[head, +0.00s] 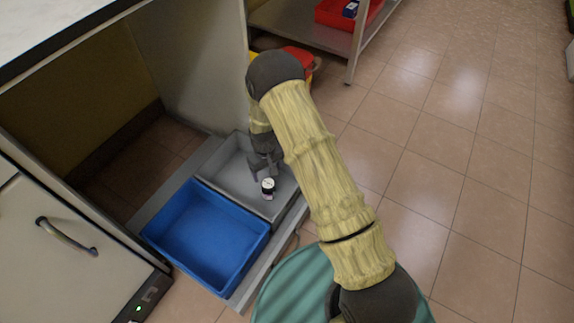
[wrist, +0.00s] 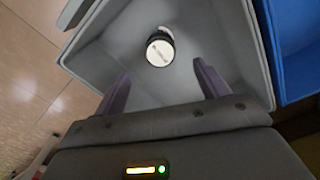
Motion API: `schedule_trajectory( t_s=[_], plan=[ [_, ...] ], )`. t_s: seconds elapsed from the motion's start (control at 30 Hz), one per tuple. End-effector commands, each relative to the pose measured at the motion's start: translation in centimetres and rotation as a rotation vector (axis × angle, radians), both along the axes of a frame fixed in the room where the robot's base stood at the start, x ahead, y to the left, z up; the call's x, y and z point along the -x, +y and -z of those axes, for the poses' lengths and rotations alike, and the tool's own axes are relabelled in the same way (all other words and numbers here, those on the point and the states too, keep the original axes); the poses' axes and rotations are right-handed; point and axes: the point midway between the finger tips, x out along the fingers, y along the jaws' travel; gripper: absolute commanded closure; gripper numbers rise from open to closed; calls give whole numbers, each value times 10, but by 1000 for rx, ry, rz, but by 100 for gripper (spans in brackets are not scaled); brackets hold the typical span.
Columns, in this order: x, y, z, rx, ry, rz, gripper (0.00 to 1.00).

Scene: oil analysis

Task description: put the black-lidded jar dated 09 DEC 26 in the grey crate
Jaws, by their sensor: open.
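A small black-lidded jar (head: 268,186) with a white label on its top is inside the grey crate (head: 226,178). The wrist view shows the jar (wrist: 160,47) on the crate's floor, apart from the crate walls (wrist: 252,50). The print on the label is too small to read. My gripper (head: 266,168) is over the grey crate, close to the jar. In the wrist view its two fingers (wrist: 160,84) are spread apart with nothing between them, and the jar is beyond the fingertips.
An empty blue crate (head: 207,232) stands beside the grey crate on a low shelf (head: 262,262). A cabinet with a handle (head: 66,235) is at left. A red tray (head: 345,12) is on a rack at the top. The tiled floor at right is clear.

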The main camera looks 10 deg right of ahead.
Motion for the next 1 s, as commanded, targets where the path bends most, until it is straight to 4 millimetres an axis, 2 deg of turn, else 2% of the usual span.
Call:
schedule_trajectory(
  t_s=[0.17, 0.27, 0.47, 0.7, 0.87, 1.0],
  plan=[
    [-1, -5, -14, -3, -9, 16, 26],
    [0, -15, -41, -10, -23, 45, 26],
    [16, -48, -115, -27, -64, 135, 26],
    [56, -90, -194, -42, -116, 245, 26],
    [94, -115, -235, -50, -153, 317, 26],
    [132, -133, -264, -53, -185, 376, 26]
  ],
)
